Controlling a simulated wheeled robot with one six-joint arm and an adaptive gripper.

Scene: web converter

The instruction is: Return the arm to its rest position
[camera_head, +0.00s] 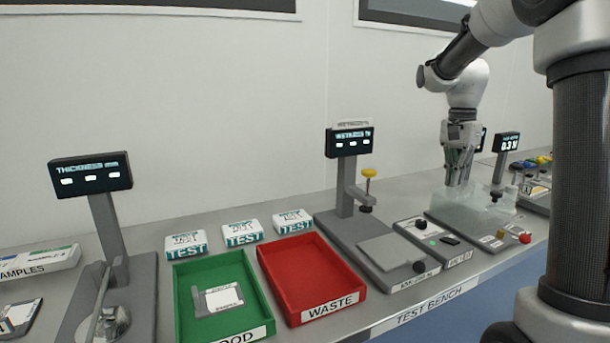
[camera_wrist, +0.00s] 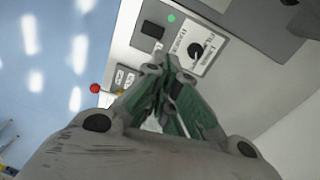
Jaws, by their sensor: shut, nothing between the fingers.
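My arm reaches in from the upper right of the head view and bends down over the right part of the test bench. My gripper (camera_head: 459,182) points down at a translucent pale box-shaped cover (camera_head: 475,205) on the bench device; I cannot tell whether it touches it. In the wrist view my gripper (camera_wrist: 165,65) has its green-padded fingers together, with nothing held between them. Beyond the fingertips lies a grey control panel with a black knob (camera_wrist: 196,50) and a green light.
A green tray (camera_head: 181,318) holds a sample card, and a red waste tray (camera_head: 310,262) looks empty. Several white test boxes (camera_head: 242,233) stand behind them. A thickness display (camera_head: 90,173) and a wetness display (camera_head: 348,141) rise on posts. A red knob (camera_head: 525,238) sits near the front edge.

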